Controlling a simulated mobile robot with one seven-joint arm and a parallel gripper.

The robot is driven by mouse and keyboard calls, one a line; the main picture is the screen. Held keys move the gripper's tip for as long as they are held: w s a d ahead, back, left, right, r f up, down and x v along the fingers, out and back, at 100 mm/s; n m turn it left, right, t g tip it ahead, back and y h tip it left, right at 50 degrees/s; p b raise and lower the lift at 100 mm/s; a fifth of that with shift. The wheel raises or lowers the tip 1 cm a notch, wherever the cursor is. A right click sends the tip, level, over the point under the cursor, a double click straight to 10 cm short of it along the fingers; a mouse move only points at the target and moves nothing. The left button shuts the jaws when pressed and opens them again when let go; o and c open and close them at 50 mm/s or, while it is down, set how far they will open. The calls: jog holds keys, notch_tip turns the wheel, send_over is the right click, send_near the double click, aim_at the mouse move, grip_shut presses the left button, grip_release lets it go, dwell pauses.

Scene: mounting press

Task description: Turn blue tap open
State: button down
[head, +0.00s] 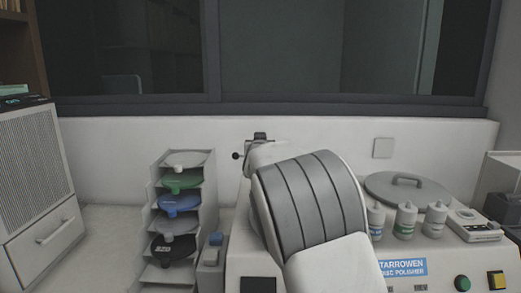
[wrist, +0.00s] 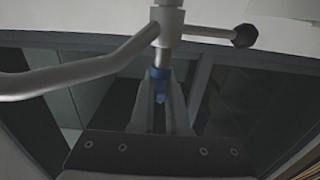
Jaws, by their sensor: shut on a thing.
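The blue tap (wrist: 160,75) is a small blue piece on an upright metal pipe in the wrist view. My gripper (wrist: 162,88) reaches to it from below in that picture. Its two pale fingers are shut on the blue tap, one on each side, and a bit of blue shows between them. In the head view my own arm hides the blue tap and the fingers.
A curved metal spout (wrist: 80,75) and an arm with a black knob (wrist: 244,36) branch off the pipe close to my fingers. In the head view, a rack (head: 207,190) of coloured discs stands left, and bottles (head: 405,220) and a round lid (head: 410,190) right.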

jog(key=shift+r, duration=0.2)
jog(key=c, duration=0.9)
grip_release()
jog(key=shift+f, duration=0.15)
jog(key=s, duration=1.7)
jog(key=shift+s+d, duration=0.15)
jog(key=shift+s, duration=0.1)
